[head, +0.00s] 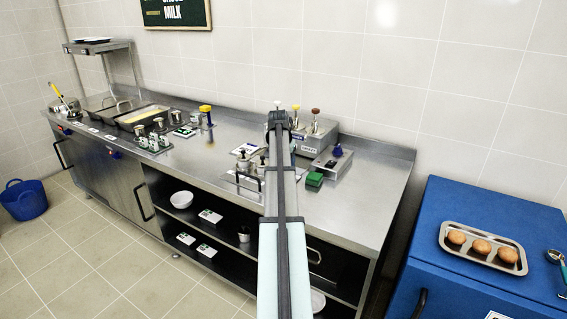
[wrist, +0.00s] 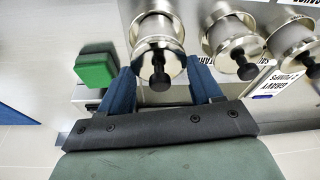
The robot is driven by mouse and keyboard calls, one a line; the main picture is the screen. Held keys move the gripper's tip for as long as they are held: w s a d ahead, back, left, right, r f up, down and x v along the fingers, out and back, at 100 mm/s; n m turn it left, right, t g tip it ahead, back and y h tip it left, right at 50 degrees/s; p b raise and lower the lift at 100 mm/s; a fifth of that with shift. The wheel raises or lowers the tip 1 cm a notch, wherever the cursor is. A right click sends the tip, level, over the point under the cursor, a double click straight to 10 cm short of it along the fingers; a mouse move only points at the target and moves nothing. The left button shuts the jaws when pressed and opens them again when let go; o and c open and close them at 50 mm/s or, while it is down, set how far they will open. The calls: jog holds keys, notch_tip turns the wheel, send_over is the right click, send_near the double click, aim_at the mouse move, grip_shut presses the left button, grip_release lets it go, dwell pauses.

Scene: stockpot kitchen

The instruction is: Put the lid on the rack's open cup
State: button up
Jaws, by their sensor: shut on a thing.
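In the wrist view, my gripper (wrist: 163,80) has its two blue fingers on either side of a round steel lid (wrist: 150,65) with a black knob. It is shut on this lid. The lid lines up over a pale, steel-rimmed cup (wrist: 158,28); whether it is seated or just above the rim I cannot tell. Two more cups beside it carry lids with black knobs (wrist: 245,70) and (wrist: 312,67). In the head view, lidded cups (head: 243,163) show left of my arm; my fingertips and the held lid are hidden behind the arm.
A green block (head: 314,180) lies right of my arm, also in the wrist view (wrist: 97,68). A pump unit (head: 318,135) stands behind. A blue-knobbed box (head: 335,158) is nearby. Pans (head: 140,115) fill the counter's left; its right end is clear. A blue cabinet (head: 490,235) stands right.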

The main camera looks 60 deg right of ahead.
jog(key=o, duration=1.2)
jog(key=shift+r, duration=3.5)
grip_shut()
jog(key=shift+f, duration=2.25)
jog(key=shift+r, duration=0.1)
